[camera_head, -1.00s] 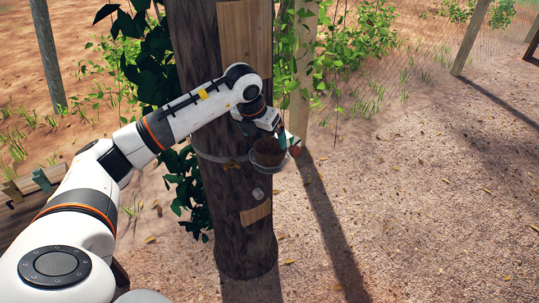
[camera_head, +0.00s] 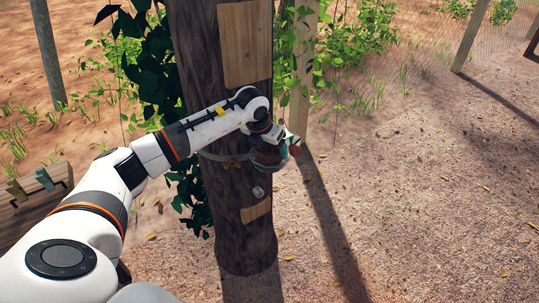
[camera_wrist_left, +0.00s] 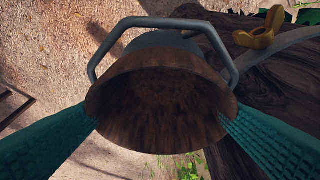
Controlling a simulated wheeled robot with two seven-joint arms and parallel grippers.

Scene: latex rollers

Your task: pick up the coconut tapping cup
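The brown coconut tapping cup (camera_wrist_left: 158,95) fills the middle of the left wrist view, its mouth facing the camera. It sits in a grey wire holder (camera_wrist_left: 92,66) on the tree trunk. In the head view the cup (camera_head: 266,158) is partly hidden by my left gripper (camera_head: 282,148). The gripper's teal fingers are spread wide, one on each side of the cup in the left wrist view. The fingertips reach the cup's edges there; I cannot tell whether they press on it. My right gripper is not in view.
The dark trunk (camera_head: 240,225) stands close behind the cup, with a strap (camera_head: 212,157) around it and pale panels. Leafy vines (camera_head: 150,60) hang at its left. A wooden post (camera_head: 302,70) stands behind right. The ground (camera_head: 430,200) at right is open.

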